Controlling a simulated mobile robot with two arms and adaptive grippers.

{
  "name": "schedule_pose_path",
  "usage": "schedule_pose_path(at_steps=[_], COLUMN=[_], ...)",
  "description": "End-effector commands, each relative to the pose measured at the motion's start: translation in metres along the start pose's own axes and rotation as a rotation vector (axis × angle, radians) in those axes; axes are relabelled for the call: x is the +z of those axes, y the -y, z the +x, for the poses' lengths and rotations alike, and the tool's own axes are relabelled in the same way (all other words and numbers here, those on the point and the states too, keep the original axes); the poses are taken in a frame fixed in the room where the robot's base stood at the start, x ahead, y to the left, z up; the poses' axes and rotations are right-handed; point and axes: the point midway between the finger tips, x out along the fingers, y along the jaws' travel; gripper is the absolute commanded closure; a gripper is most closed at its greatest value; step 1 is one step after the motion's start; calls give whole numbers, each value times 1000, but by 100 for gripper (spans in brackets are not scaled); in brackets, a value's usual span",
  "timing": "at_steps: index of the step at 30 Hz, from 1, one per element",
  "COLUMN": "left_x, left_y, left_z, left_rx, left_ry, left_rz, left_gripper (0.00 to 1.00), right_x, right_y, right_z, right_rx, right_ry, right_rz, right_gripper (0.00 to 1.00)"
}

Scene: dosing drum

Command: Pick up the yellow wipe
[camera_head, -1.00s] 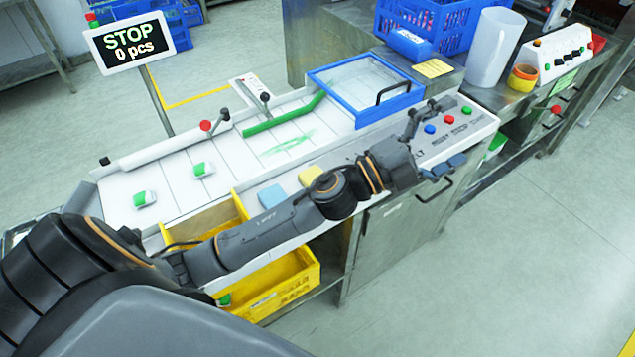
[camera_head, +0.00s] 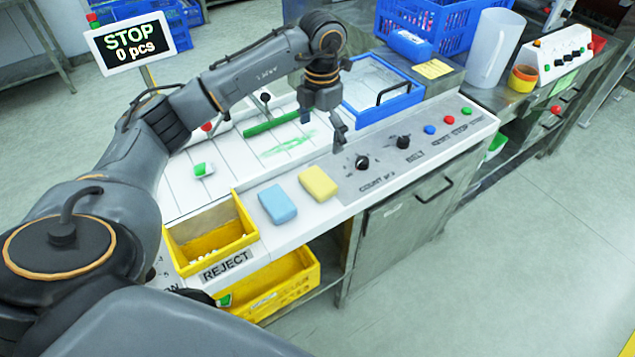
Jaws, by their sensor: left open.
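The yellow wipe (camera_head: 319,183) lies flat on the white front ledge of the machine, just right of a blue wipe (camera_head: 277,205). My left gripper (camera_head: 323,133) points down over the machine, behind and above the yellow wipe in the picture. Its fingers are apart, with nothing between them, and it does not touch the wipe. The yellow wipe is fully visible. My right gripper is not in view.
Knobs (camera_head: 362,163) and buttons line the panel right of the wipes. A yellow reject bin (camera_head: 213,238) stands to the left. A blue-framed clear cover (camera_head: 382,92) with a black handle lies behind. A STOP display (camera_head: 130,43) stands at the back left.

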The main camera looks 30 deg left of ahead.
Motion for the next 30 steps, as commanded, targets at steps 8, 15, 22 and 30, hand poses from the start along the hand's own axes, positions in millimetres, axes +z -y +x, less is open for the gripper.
schedule_pose_path(at_steps=[8,15,22,30], left_x=[-1,0,0,1], left_y=[3,3,7,6], left_z=[54,78,103,131], left_rx=[-5,-5,-7,-5], left_ry=[-5,0,-4,0], left_rz=[4,4,3,4], left_gripper=[0,0,0,0], right_x=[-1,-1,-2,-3], right_y=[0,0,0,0], right_z=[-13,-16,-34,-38], right_rx=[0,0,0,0], right_ry=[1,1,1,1], right_rz=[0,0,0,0], right_gripper=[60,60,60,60])
